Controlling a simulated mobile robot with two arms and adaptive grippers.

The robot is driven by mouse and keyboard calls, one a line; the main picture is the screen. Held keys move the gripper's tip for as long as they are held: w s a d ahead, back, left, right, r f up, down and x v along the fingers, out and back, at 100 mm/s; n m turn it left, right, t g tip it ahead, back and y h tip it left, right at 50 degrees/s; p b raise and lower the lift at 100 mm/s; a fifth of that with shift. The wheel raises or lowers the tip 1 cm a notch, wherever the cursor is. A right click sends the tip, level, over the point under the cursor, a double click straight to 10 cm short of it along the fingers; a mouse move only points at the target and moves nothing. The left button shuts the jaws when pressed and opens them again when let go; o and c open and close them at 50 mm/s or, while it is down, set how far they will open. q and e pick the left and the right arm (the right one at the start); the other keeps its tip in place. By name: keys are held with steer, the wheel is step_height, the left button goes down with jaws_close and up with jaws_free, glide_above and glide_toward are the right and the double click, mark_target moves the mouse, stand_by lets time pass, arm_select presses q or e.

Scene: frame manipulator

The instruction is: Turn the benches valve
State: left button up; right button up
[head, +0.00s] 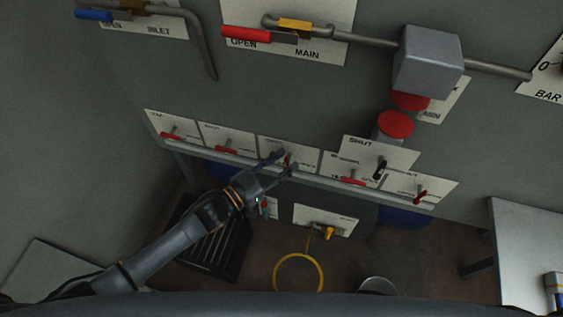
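A row of small valves with red handles sits on white label plates along a rail on the grey wall. The labels are mostly too small or covered to read, so I cannot tell which is the benches valve. My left gripper (287,162) is at the middle plate (305,155) of the row. Its two fingers are apart, one on each side of that plate's small red handle (287,159). I cannot tell whether they touch it. The handle stands roughly upright and is partly hidden by the fingers. My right gripper is out of view.
Neighbouring red handles (226,150) and (353,181) lie close by on the rail (240,160). A SHUT plate (365,150) with a dark handle is to the right. Pipes and a grey box (428,60) are above. A dark crate (222,250) and yellow ring (298,258) are below.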

arm_select(q)
jaws_close()
